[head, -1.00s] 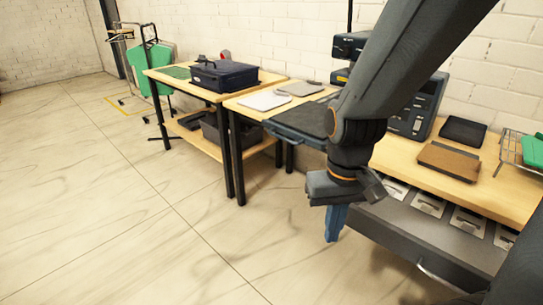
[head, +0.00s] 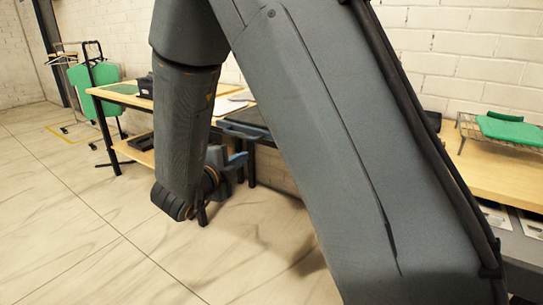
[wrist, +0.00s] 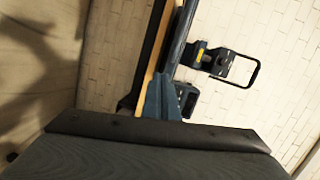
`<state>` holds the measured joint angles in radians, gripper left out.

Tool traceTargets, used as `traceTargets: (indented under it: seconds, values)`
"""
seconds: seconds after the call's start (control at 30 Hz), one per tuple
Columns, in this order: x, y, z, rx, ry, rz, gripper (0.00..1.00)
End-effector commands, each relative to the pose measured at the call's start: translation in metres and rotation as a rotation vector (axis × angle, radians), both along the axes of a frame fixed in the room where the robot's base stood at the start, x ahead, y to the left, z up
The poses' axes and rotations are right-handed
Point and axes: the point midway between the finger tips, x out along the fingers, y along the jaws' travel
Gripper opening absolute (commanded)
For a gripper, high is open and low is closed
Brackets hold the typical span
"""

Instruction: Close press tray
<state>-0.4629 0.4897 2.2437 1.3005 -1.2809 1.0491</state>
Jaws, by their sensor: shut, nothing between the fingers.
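The press tray (head: 246,131) is a dark, flat plate with a blue-grey front edge, sticking out past the table's front. My gripper (head: 238,160), with blue fingers, is shut and empty just in front of and below the tray in the head view. I cannot tell there whether it touches. In the wrist view my shut fingers (wrist: 160,95) point up at a dark long edge that looks like the tray (wrist: 182,35), seen nearly edge-on. The press (wrist: 222,65), with a yellow label and a looped handle, stands beyond. My arm hides the press in the head view.
The wooden table (head: 490,178) carries a wire rack with a green folded garment (head: 510,130) at right. Another table (head: 120,97) and a garment rack (head: 90,75) stand at left. The floor in front is clear.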

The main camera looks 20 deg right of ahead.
Motion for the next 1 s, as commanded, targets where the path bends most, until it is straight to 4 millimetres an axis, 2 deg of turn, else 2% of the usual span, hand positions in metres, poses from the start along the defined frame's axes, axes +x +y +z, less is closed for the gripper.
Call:
traceTargets:
  seconds: [0.03,0.2,0.37,1.0]
  values:
    - [-0.005,0.0,-0.005,-0.007,-0.051,-0.052,0.0]
    - [-0.025,-0.003,0.0,-0.03,-0.174,-0.178,0.0]
    - [-0.026,-0.011,0.003,-0.038,-0.203,-0.209,0.0]
    - [0.039,-0.102,0.003,-0.039,-0.201,-0.208,0.0]
